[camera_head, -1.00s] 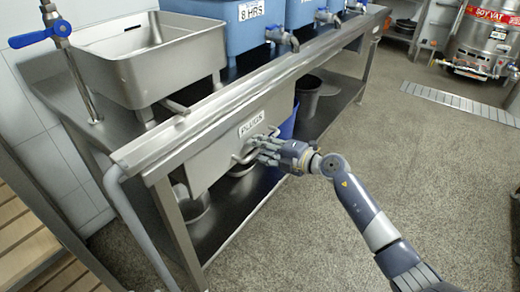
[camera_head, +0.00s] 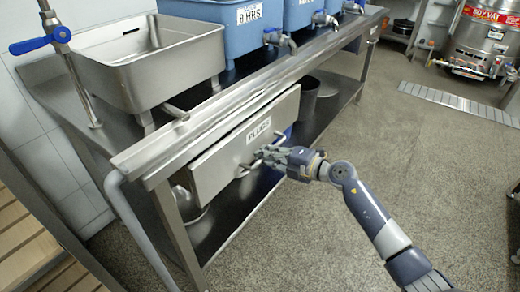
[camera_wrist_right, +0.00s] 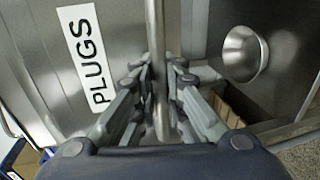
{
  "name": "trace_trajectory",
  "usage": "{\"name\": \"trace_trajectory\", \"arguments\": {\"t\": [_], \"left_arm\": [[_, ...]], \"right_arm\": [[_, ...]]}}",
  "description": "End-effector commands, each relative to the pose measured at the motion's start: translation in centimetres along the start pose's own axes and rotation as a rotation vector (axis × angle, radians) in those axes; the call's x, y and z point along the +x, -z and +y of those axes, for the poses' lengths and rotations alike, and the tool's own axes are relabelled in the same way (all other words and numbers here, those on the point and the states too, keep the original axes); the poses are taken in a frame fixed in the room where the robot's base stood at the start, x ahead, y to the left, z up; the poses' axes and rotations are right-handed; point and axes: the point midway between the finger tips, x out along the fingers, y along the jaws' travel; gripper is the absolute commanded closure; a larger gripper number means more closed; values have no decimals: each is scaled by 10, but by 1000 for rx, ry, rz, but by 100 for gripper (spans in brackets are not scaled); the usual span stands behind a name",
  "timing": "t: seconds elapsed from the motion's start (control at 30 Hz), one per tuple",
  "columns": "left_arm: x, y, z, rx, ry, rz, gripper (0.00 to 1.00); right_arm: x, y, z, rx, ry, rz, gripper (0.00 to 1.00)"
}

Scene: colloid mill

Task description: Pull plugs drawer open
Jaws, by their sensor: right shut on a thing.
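The plugs drawer (camera_head: 222,160) is a grey metal front under the steel counter, with a white PLUGS label (camera_head: 258,131). Its front stands out from the counter's edge, so it is partly open. My right gripper (camera_head: 268,158) is at the drawer's bar handle (camera_head: 243,170). In the right wrist view, the fingers of my right gripper (camera_wrist_right: 160,95) are on both sides of the handle bar (camera_wrist_right: 157,60), shut on it. The label (camera_wrist_right: 85,55) shows at left there. The inside of the drawer is hidden in the head view. My left gripper is not in view.
A steel counter (camera_head: 160,160) carries a metal sink (camera_head: 150,70) and blue tubs (camera_head: 228,30) with taps. A lower shelf (camera_head: 318,125) holds a dark bin (camera_head: 305,98). A soy vat (camera_head: 487,40) stands at the back right.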

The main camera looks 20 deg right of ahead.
Motion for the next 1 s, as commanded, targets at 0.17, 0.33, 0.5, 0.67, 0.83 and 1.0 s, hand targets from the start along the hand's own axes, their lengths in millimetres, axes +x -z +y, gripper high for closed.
{"name": "trace_trajectory", "arguments": {"t": [0.17, 0.33, 0.5, 0.67, 0.83, 1.0], "left_arm": [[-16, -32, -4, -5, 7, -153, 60], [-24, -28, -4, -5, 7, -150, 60], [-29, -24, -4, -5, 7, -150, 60], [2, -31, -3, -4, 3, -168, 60], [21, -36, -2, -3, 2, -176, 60], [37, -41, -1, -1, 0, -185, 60]], "right_arm": [[-28, 0, -5, 1, 6, -1, 100], [-55, 0, -11, 1, 6, -1, 100], [-92, 0, -19, 2, 8, -2, 100], [-136, 0, -28, 2, 8, -1, 100], [-176, 0, -36, 1, 5, -1, 100], [-207, 0, -42, 1, 2, -2, 100]]}}
